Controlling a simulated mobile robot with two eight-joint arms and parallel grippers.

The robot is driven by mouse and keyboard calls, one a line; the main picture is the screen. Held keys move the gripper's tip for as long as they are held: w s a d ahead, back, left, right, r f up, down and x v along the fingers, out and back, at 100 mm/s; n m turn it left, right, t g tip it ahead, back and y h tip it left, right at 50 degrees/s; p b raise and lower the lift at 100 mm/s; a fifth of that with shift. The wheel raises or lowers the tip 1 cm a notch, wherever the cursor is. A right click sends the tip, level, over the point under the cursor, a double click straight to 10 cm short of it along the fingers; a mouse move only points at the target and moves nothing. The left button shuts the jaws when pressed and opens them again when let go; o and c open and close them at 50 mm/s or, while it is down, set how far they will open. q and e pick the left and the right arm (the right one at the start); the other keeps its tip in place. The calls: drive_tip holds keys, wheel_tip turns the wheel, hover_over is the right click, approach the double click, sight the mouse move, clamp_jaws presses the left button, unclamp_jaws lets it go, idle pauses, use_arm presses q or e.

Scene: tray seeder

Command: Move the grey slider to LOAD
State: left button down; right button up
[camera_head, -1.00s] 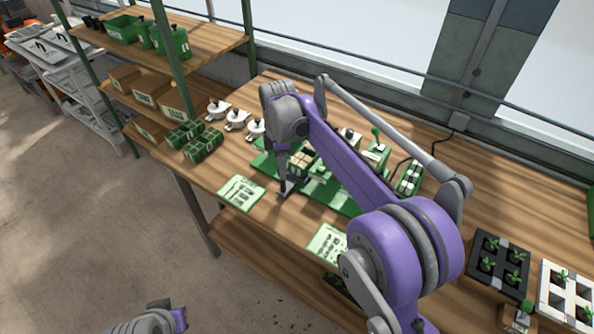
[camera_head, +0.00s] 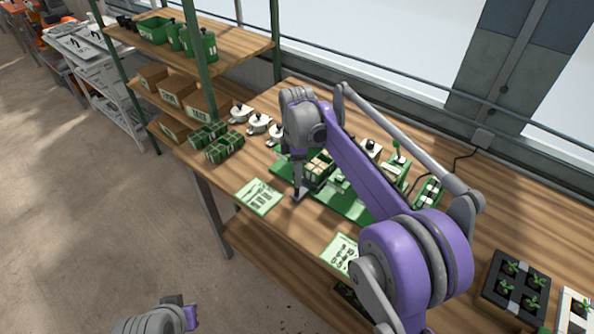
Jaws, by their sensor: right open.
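My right gripper (camera_head: 298,184) points down at the front edge of the green seeder base (camera_head: 345,204) on the wooden bench. Its jaws are open, though the fingers are small and dark here. A small pale grey piece (camera_head: 300,194) shows at the fingertips; I cannot tell whether it is the slider or part of the gripper. No LOAD marking is readable. My purple forearm hides part of the seeder. My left gripper (camera_head: 188,312) is at the bottom edge, low and away from the bench; its jaws cannot be made out.
Green-and-white cards (camera_head: 260,196) lie left of the seeder and along the front edge (camera_head: 341,254). White lidded pots (camera_head: 259,123) and green seed trays (camera_head: 224,147) stand at the left. A black seedling tray (camera_head: 514,288) is at the right.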

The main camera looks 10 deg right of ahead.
drive_tip(key=shift+r, duration=0.15)
wheel_tip(320, 180, up, 11)
drive_tip(key=p, duration=0.1)
drive_tip(key=shift+f, duration=0.2)
idle(0.4)
drive_tip(key=s+d+f+m+t, duration=0.2)
drive_tip(key=s+d+m+t, duration=0.15)
drive_tip(key=s+m, duration=0.7)
drive_tip(key=s+d+f+m+t, duration=0.1)
drive_tip(key=s+f+m, duration=0.2)
drive_tip(key=s+f, duration=0.3)
drive_tip(key=s+d+f+m+t, duration=0.1)
drive_tip(key=s+f, duration=0.5)
drive_tip(key=s, duration=0.7)
drive_tip(key=d+m, duration=0.1)
drive_tip(key=m, duration=0.1)
drive_tip(key=shift+f+m, duration=0.15)
drive_tip(key=shift+m, duration=0.2)
